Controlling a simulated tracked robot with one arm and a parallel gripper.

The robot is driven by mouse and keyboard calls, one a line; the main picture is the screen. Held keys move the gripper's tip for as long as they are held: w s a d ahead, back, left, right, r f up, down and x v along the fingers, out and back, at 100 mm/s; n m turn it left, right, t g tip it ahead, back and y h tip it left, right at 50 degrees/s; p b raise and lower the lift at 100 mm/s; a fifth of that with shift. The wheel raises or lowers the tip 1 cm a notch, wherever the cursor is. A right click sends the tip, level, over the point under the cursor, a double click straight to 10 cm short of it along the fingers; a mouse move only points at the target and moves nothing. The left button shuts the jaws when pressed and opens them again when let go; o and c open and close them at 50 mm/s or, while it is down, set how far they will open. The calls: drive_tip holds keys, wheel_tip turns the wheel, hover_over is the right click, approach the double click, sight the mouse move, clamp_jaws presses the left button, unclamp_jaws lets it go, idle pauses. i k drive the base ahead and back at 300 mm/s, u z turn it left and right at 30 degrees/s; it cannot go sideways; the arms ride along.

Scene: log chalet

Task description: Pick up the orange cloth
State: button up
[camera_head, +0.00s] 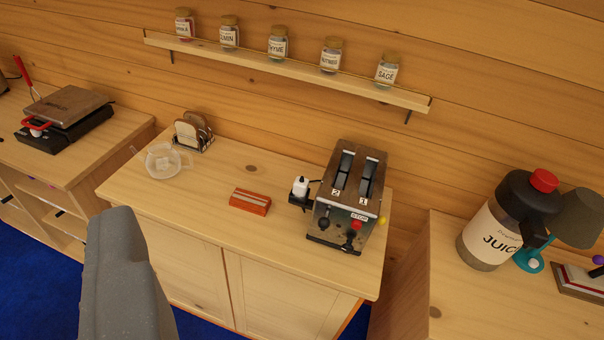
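A small folded orange cloth (250,202) with a pale stripe lies flat on the wooden cabinet top (225,165), near its front edge and left of the toaster. Nothing covers it. My gripper (118,225) shows as a grey block at the lower left, in front of the cabinet and apart from the cloth. Its fingers cannot be made out, so I cannot tell whether it is open or shut.
A toaster (350,200) and a white plug in a socket (300,188) stand right of the cloth. A glass bowl (163,162) and a toast rack (193,132) are to the left. A spice shelf (290,68) hangs above. A juice jug (490,232) stands on the right counter.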

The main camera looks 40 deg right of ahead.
sight(248, 201)
drive_tip(key=z, duration=0.5)
drive_tip(key=i, duration=1.35)
drive_tip(key=z, duration=0.3)
